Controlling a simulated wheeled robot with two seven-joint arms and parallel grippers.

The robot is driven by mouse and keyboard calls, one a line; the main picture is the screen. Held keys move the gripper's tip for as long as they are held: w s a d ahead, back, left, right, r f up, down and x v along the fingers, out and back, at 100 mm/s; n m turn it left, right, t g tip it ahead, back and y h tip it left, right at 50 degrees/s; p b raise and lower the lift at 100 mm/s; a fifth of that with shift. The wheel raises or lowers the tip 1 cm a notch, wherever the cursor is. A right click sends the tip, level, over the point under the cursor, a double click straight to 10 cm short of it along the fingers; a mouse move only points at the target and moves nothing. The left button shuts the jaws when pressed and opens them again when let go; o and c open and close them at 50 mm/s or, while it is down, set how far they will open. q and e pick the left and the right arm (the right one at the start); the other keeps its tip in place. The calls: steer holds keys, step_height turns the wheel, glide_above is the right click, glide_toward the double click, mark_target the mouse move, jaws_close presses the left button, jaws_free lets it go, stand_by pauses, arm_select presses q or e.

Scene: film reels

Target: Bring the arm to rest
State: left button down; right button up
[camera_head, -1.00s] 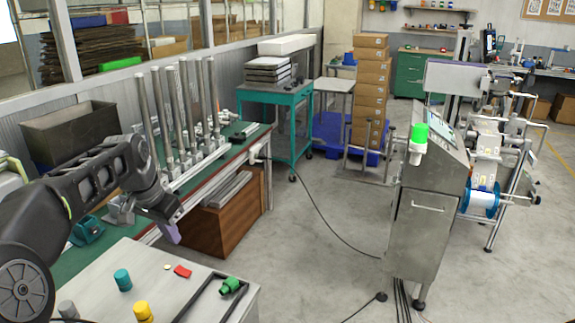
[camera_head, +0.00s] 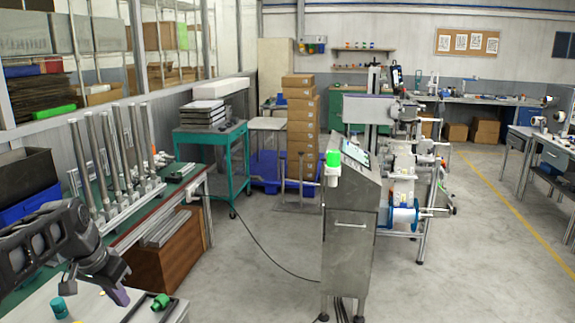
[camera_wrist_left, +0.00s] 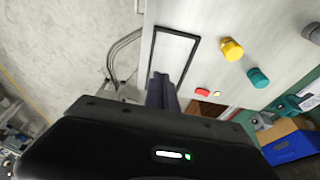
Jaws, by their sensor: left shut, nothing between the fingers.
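My left gripper (camera_head: 118,296) hangs above the pale table at the lower left of the head view. Its purple-grey fingers are together with nothing between them. In the left wrist view the closed fingers (camera_wrist_left: 162,92) point at the table beside a black rectangular frame (camera_wrist_left: 172,62). My left arm (camera_head: 50,240) comes in bent from the left edge. My right gripper is in neither view.
The pale table (camera_head: 85,305) carries a green piece (camera_head: 160,302), a teal cylinder (camera_head: 59,308) and, in the left wrist view, a yellow cylinder (camera_wrist_left: 232,49) and red piece (camera_wrist_left: 202,92). A metal cabinet machine (camera_head: 350,240) stands ahead. Floor around it is open.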

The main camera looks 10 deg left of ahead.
arm_select(q)
steer(key=d+f+g+h, duration=0.1)
steer(key=d+f, duration=0.9)
steer(key=f, duration=0.4)
steer(key=d+f+h, duration=0.2)
steer(key=d+f, duration=0.7)
steer(key=f, duration=0.4)
steer(key=s+d+f+n+g, duration=0.1)
steer(key=s+d+f, duration=0.6)
steer(key=s, duration=0.5)
steer(key=s+d+f+n, duration=0.2)
steer(key=s+d+f, duration=0.6)
steer(key=s, duration=0.4)
steer(key=shift+d+g+h, duration=0.4)
steer(key=shift+d, duration=0.1)
steer(key=shift+s, duration=0.1)
